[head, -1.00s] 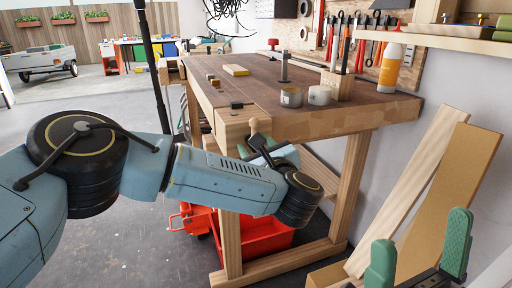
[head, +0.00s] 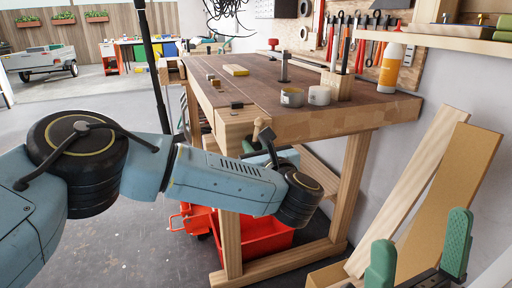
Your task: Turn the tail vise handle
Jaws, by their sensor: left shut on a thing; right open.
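The tail vise handle (head: 258,127) is a light wooden bar at the near end of the workbench (head: 330,125). Its upper end shows, tilted to the right, beside the vise's wooden jaw block (head: 234,118). My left gripper (head: 250,146) is at the handle, just below the bench top, and is shut on it. My forearm hides most of that gripper and the handle's lower part. My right gripper (head: 420,253) is open and empty at the lower right, with its green fingers well apart, away from the vise.
Long boards (head: 412,190) lean on the right wall. A shelf (head: 450,40) juts out at the upper right.

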